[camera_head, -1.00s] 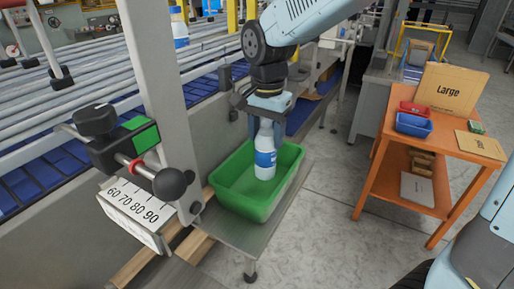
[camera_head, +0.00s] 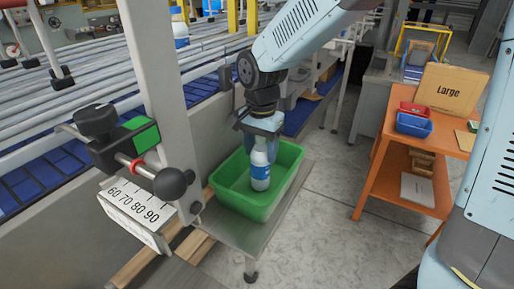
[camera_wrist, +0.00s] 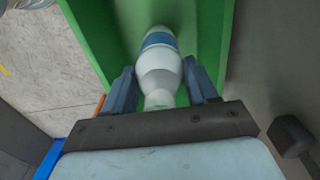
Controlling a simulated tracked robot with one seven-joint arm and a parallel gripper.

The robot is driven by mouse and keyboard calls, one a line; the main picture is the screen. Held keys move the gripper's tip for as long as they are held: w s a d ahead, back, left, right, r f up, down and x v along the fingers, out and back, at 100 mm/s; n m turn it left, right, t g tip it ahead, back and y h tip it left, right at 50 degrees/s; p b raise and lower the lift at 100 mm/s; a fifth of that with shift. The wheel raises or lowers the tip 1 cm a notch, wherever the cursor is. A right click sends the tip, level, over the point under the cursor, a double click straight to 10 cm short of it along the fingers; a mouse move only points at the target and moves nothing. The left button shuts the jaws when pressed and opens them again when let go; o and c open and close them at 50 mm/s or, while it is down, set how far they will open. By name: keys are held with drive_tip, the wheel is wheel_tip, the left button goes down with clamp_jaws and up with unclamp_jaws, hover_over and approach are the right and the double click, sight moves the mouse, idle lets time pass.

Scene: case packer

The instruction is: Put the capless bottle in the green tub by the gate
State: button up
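A white bottle (camera_head: 260,172) with a blue label is upright inside the green tub (camera_head: 250,204), between the tub's walls. In the wrist view the bottle (camera_wrist: 158,68) points its neck toward my palm. Whether its mouth has a cap is hard to tell. My gripper (camera_wrist: 160,75) has one finger on each side of the bottle's shoulder, close against it, and appears shut on it. In the head view my gripper (camera_head: 261,135) points down over the tub. I cannot tell whether the bottle's base touches the tub floor.
The tub stands on a grey metal shelf (camera_head: 243,238) beside the conveyor frame. A grey post (camera_head: 158,90) with a black knob (camera_head: 174,183) and scale stands left of it. An orange table (camera_head: 378,175) with blue and red bins is to the right. Open floor lies between.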

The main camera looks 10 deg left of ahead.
drive_tip(key=o, duration=0.5)
drive_tip(key=shift+c, duration=0.2)
wheel_tip(320, 180, up, 12)
drive_tip(key=shift+r, duration=0.1)
drive_tip(key=s+d+r+n+t, duration=0.1)
drive_tip(key=d+r, duration=0.1)
drive_tip(key=d, duration=0.6)
drive_tip(key=s+d+r+n+t, duration=0.1)
drive_tip(key=d+r, duration=0.1)
drive_tip(key=d, duration=0.7)
drive_tip(key=s+d+f+n+t, duration=0.2)
drive_tip(key=s+d, duration=0.6)
drive_tip(key=d, duration=0.4)
drive_tip(key=shift+s+d+n+t, duration=0.3)
drive_tip(key=shift+s+d+t, duration=0.1)
drive_tip(key=shift+t, duration=0.4)
